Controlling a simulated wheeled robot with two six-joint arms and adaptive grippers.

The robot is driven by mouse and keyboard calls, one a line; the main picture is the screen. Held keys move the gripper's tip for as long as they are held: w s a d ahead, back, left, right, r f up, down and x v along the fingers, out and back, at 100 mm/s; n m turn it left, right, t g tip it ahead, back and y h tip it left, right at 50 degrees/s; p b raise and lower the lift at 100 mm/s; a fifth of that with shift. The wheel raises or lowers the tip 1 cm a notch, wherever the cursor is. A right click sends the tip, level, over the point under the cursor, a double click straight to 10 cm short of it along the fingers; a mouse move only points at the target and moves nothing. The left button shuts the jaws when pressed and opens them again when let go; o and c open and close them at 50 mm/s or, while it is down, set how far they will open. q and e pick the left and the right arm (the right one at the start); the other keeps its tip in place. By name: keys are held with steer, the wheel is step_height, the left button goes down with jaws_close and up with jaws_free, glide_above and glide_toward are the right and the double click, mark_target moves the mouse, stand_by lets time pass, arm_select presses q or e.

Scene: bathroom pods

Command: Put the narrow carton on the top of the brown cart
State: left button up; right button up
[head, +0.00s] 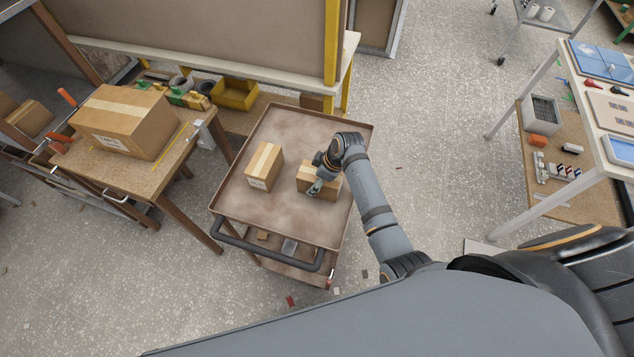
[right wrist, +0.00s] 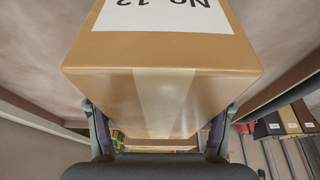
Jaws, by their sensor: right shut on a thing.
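The brown cart (head: 290,205) stands in the middle of the head view, with a flat rimmed top and a dark handle at its near end. My right gripper (head: 317,187) is over the right half of the top, shut on the narrow carton (head: 331,178). In the right wrist view the same carton (right wrist: 205,100) sits between the two fingers, with a pale tape strip and a white "No 12" label. The carton is on or just above the cart top; I cannot tell which. My left gripper is out of view.
Another taped carton (head: 264,166) stands on the left half of the cart top, apart from the held one. A larger carton (head: 124,120) is on the wooden table (head: 182,163) to the left. A shelf unit (head: 612,160) stands at right. Floor right of the cart is mostly clear.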

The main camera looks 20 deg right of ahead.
steer(key=shift+a, duration=0.25)
steer(key=o, duration=1.3)
steer(key=shift+a, duration=0.1)
steer(key=shift+o, duration=1.4)
steer(key=shift+s+r, duration=0.1)
steer(key=shift+s, duration=0.05)
steer(key=shift+o, duration=0.9)
steer(key=v, duration=0.4)
steer(key=shift+d+r, duration=0.15)
steer(key=shift+d, duration=0.1)
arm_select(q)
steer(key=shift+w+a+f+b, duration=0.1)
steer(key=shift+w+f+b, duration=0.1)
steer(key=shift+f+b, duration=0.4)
arm_select(e)
steer(key=v, duration=0.7)
steer(key=shift+s+r, duration=0.15)
steer(key=shift+r, duration=0.2)
